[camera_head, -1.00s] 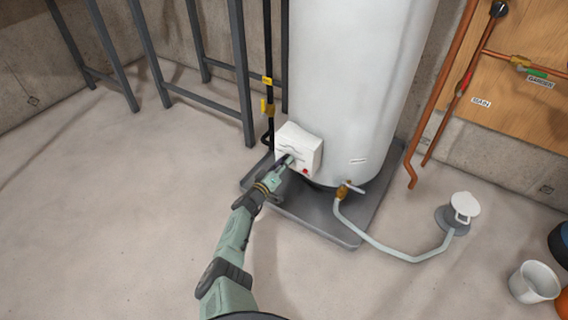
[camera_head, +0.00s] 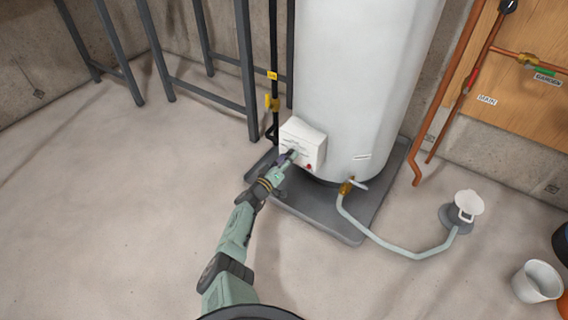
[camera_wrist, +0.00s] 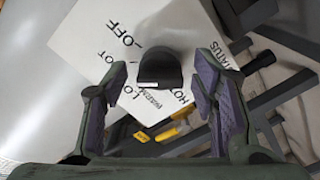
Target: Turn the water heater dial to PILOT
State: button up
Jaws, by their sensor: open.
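The water heater (camera_head: 360,80) is a tall pale tank with a white control box (camera_head: 303,132) low on its front. In the wrist view, a black dial (camera_wrist: 160,66) stands on the box's white face (camera_wrist: 85,35). OFF, LO and HO lettering shows around it; a label ending in LOT is partly hidden by the left finger. A pale mark shows at the dial's lower edge in the picture; I cannot tell which setting it marks. My gripper (camera_wrist: 160,76) is open, with its purple-padded fingers on either side of the dial and visible gaps. My gripper (camera_head: 288,157) hides the dial in the head view.
A grey drain pan (camera_head: 330,222) lies under the tank. A brass valve (camera_head: 346,187) feeds a pale hose (camera_head: 385,242) to a floor drain (camera_head: 462,212). Black piping with a yellow valve (camera_head: 272,103) and a dark metal frame (camera_head: 210,95) stand left. The left floor is clear.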

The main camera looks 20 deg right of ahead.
jog(key=v, duration=0.7)
jog(key=shift+a, duration=0.1)
dwell(0.5)
